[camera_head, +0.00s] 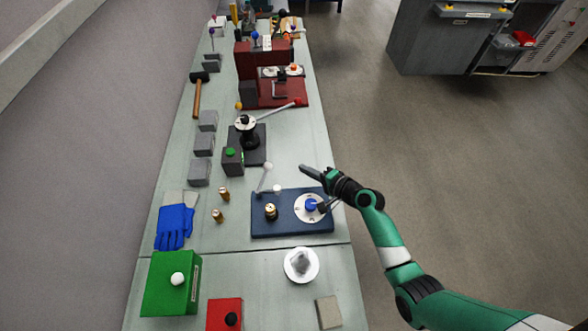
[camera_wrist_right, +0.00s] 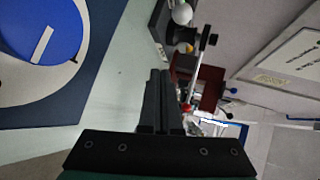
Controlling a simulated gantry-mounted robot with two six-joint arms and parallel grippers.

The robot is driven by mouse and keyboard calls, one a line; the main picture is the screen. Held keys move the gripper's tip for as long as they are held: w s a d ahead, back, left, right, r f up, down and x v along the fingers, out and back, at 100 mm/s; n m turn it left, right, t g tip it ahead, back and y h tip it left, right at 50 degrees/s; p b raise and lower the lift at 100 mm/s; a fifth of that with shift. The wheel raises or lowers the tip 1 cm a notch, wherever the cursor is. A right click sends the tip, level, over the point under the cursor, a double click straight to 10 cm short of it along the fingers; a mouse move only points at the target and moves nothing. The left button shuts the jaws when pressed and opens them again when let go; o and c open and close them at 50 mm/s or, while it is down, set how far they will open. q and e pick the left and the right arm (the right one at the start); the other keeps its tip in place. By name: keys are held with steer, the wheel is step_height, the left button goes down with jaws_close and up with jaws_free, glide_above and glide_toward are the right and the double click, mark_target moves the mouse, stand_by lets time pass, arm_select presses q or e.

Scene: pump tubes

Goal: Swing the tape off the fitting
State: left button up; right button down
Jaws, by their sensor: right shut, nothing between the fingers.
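A dark blue base plate (camera_head: 292,227) lies on the bench. It bears a brass fitting (camera_head: 271,211) on its left and a white disc with a blue centre (camera_head: 312,205) on its right. The blue centre also shows in the right wrist view (camera_wrist_right: 55,22), with a pale strip across it. A white round piece with a grey middle (camera_head: 301,265), possibly the tape, lies in front of the plate, apart from the fitting. My right gripper (camera_head: 308,170) is shut and empty, beyond the plate's back right; its fingers show in the wrist view (camera_wrist_right: 160,98). My left gripper is not in view.
A thin grey lever with white balls (camera_head: 267,167) stands at the plate's back left. Two small brass pieces (camera_head: 224,194) stand left of the plate. A black stand with a long lever (camera_head: 250,138) and a dark red fixture (camera_head: 262,62) stand farther back. Floor is right of the bench.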

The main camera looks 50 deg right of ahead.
steer(key=s+d, duration=0.1)
steer(key=s+d+r, duration=0.1)
steer(key=s, duration=0.1)
steer(key=s+r, duration=0.1)
steer(key=shift+s+d+r+p, duration=0.15)
steer(key=shift+s+d+p, duration=0.05)
steer(key=shift+d+p, duration=0.2)
